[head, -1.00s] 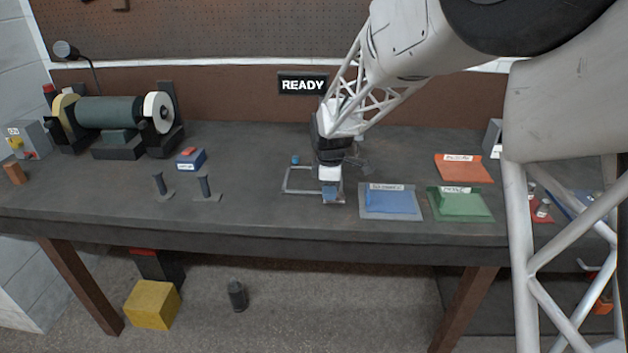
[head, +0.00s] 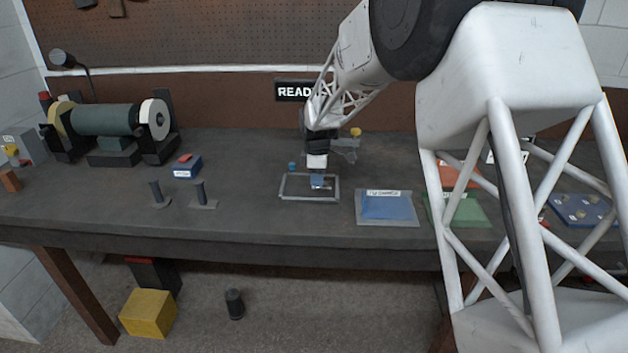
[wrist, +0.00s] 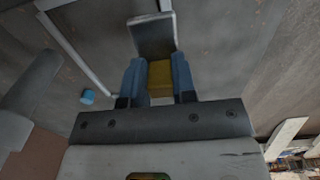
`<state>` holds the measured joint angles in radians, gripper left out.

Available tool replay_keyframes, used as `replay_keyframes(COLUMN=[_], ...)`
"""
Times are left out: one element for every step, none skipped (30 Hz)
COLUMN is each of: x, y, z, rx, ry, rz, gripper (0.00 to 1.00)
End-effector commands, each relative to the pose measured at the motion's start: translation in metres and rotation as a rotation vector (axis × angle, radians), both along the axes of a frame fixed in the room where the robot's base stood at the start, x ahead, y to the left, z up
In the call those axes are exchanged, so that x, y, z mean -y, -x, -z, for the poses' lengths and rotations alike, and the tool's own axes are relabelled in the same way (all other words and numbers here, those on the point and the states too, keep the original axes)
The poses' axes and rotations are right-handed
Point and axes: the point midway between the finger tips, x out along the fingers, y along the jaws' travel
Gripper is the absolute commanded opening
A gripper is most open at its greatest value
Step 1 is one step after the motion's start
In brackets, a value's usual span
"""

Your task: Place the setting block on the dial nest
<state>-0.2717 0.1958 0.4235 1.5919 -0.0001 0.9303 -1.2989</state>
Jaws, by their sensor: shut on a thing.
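My gripper (head: 317,182) is low over the bench, inside or just above the outline of a thin grey rectangular frame (head: 281,188). In the wrist view my gripper's blue fingers (wrist: 158,84) are shut on a yellow block (wrist: 160,76), which I take as the setting block. A flat grey plate (wrist: 153,36) shows just beyond it; I cannot tell whether it joins the block. The block is hidden by the fingers in the head view. A grey fixture with a yellow top (head: 346,144) stands behind my gripper, partly covered. I cannot tell which part is the dial nest.
A small blue knob (head: 292,166) stands by the frame's back left corner. A blue labelled tray (head: 388,207) lies right of the frame. Two dark posts (head: 200,194) and a blue box (head: 187,167) stand left. A grinder (head: 105,121) is at back left.

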Motion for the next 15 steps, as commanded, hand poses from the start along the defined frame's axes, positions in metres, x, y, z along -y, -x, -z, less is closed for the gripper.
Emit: replay_keyframes(x=[-0.002,-0.003,-0.004,-0.005,-0.006,-0.008,-0.008,-0.009,-0.010,-0.011,-0.011,-0.012,-0.012,-0.012,-0.013], y=[-0.007,-0.011,-0.016,-0.020,-0.023,-0.028,-0.031,-0.034,-0.037,-0.040,-0.042,-0.044,-0.045,-0.046,-0.047], z=[0.001,0.001,0.002,0.002,0.003,0.003,0.003,0.004,0.004,0.004,0.004,0.004,0.004,0.004,0.004], rx=[0.001,0.001,0.001,0.000,0.000,0.000,0.000,-0.001,-0.001,-0.001,0.000,0.000,0.000,0.000,0.000], ry=[0.000,0.000,0.000,0.000,0.000,0.000,0.000,0.000,0.000,0.000,0.000,0.000,0.000,0.000,0.000], rz=[0.000,0.000,0.000,0.000,0.000,0.000,0.000,0.000,0.000,0.000,0.000,0.000,0.000,0.000,0.000], gripper=[0.00,0.00,0.00,0.00,0.00,0.00,0.00,0.00,0.00,0.00,0.00,0.00,0.00,0.00,0.00])
